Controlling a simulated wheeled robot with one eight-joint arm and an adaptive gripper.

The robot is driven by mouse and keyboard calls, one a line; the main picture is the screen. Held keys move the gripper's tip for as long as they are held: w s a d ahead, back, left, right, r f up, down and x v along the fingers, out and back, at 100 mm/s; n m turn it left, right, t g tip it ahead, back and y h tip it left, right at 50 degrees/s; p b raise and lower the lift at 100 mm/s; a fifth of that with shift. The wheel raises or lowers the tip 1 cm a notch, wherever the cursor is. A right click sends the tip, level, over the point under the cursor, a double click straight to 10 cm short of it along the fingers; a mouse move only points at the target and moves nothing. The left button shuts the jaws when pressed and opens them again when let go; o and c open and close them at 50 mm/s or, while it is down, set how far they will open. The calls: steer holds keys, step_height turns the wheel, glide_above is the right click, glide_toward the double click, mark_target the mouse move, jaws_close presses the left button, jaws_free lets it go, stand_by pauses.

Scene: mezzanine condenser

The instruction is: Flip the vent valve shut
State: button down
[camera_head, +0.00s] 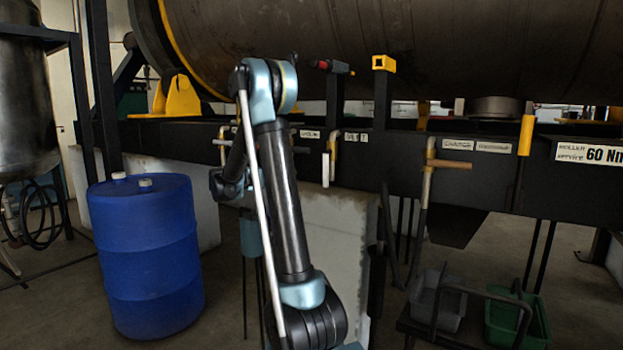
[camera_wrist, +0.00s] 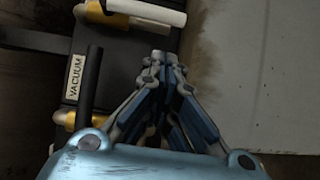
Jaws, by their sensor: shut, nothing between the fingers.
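The vent valve, under a small white label that I read as VENT, has a pale handle (camera_head: 325,169) hanging straight down from a yellow pipe (camera_head: 333,146) on the dark beam. What looks like the same pale handle (camera_wrist: 152,13) lies at the top of the wrist view, on a yellow fitting. My gripper (camera_wrist: 160,57) is shut and empty, with its fingertips below the pale handle and apart from it in that picture. In the head view my arm hides most of the gripper.
A vacuum valve with a black handle (camera_wrist: 91,80) stands left of the fingers by a VACUUM label (camera_wrist: 75,78). A brown handle (camera_head: 449,164) sticks out further right. A blue drum (camera_head: 147,255) stands at left; grey (camera_head: 438,300) and green (camera_head: 517,320) bins stand lower right.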

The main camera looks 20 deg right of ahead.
mark_target(327, 168)
steer(key=shift+w+a+h, duration=0.4)
steer(key=shift+w+a, duration=0.05)
steer(key=shift+w, duration=0.4)
steer(key=s+d, duration=0.2)
steer(key=d, duration=1.1)
steer(key=shift+r, duration=0.1)
steer(key=shift+d, duration=0.1)
steer(key=shift+s+d+f+h, duration=0.15)
steer(key=shift+s+f+h, duration=0.05)
steer(key=shift+s+h, duration=0.1)
